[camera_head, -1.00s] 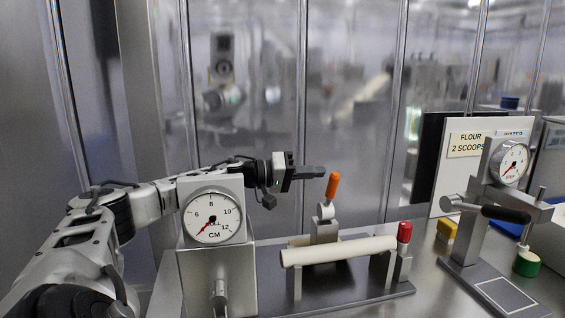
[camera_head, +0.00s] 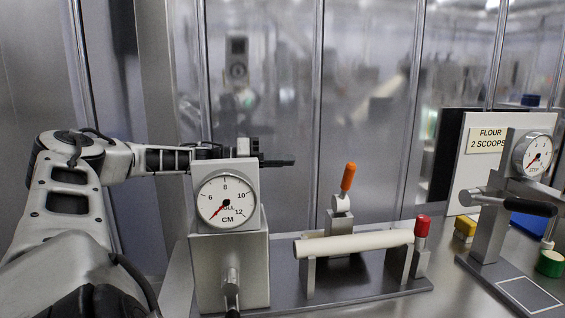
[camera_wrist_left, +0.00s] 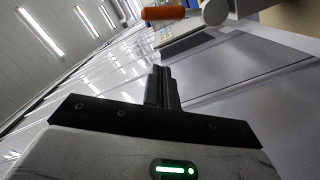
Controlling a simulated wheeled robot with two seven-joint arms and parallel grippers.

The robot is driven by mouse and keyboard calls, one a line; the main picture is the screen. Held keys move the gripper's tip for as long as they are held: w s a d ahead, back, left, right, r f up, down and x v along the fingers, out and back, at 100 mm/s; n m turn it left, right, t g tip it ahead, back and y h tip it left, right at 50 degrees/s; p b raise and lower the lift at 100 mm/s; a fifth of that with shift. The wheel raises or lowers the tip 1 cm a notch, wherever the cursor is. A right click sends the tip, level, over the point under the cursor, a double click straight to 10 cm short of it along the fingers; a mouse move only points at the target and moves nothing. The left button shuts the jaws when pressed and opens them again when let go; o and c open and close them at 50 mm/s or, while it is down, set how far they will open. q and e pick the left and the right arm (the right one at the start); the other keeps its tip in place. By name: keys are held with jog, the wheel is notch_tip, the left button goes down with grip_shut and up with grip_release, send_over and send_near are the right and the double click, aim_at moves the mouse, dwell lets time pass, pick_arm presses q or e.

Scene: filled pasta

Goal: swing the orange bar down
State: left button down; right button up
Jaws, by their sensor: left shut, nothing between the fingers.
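The orange bar (camera_head: 348,177) stands nearly upright, leaning slightly right, on a pale round pivot (camera_head: 341,203) above a grey block behind the white roller (camera_head: 355,243). My left gripper (camera_head: 293,162) is shut and empty. In the head view it is left of the orange bar, behind and above the dial box, with a clear gap to the bar. In the left wrist view the shut fingers (camera_wrist_left: 161,72) point up the picture, and the orange bar (camera_wrist_left: 163,13) shows beyond them at the top edge. My right gripper is not in view.
The box with the CM dial (camera_head: 227,201) stands in front of my left forearm. A red-topped post (camera_head: 422,226) is at the roller's right end. A panelled wall is behind.

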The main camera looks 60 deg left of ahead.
pick_arm(q)
jog(key=w+d+g+h, duration=0.1)
jog(key=w+d+h, duration=0.1)
jog(key=w+d, duration=0.15)
jog(key=a+n, duration=0.1)
jog(key=s+a+n+y, duration=0.1)
jog(key=a, duration=0.1)
jog(key=s+a+n+t, duration=0.1)
jog(key=shift+s+a+f+y+b, duration=0.1)
jog(key=shift+s+a+y+b, duration=0.1)
jog(key=shift+a+y+b, duration=0.15)
dwell(0.4)
